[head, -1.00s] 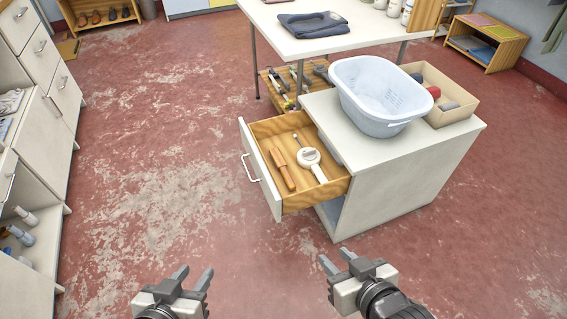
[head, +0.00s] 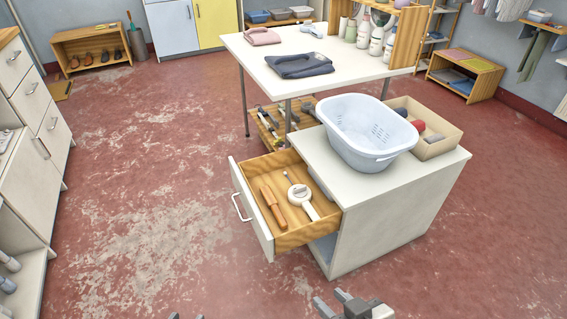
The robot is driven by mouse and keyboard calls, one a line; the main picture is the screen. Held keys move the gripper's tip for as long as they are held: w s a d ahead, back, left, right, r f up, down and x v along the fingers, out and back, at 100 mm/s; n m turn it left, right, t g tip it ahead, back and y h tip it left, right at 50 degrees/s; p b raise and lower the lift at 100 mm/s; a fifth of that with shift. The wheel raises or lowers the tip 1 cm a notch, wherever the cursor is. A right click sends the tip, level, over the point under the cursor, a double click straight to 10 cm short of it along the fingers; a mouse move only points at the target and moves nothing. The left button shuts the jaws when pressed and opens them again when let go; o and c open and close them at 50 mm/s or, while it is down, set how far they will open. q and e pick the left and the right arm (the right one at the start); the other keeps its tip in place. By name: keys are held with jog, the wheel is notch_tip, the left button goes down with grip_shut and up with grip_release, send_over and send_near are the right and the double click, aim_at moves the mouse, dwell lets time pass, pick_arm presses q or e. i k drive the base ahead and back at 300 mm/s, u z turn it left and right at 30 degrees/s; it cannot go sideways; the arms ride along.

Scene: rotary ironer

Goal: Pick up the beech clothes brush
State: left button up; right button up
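A long orange-brown wooden piece (head: 273,206) lies in the open drawer (head: 287,240) of the white cabinet; it looks like the beech clothes brush, but its bristles do not show. A white round-headed tool with a handle (head: 302,201) lies just right of it, with a gap between them. My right gripper (head: 333,301) is open and empty at the bottom edge, in front of the cabinet and well short of the drawer. Only the fingertips of my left gripper (head: 186,316) show at the bottom edge; they are apart with nothing seen between them.
A light blue laundry basket (head: 366,155) and an open cardboard box (head: 440,146) stand on the cabinet top (head: 330,172). The drawer front with its handle (head: 241,208) sticks out left. A white table (head: 350,67) stands behind. The red floor left is clear.

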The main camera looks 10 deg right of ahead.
aim_at(271, 200)
jog(key=u, duration=0.5)
jog(key=i, duration=0.65)
jog(key=u, duration=0.25)
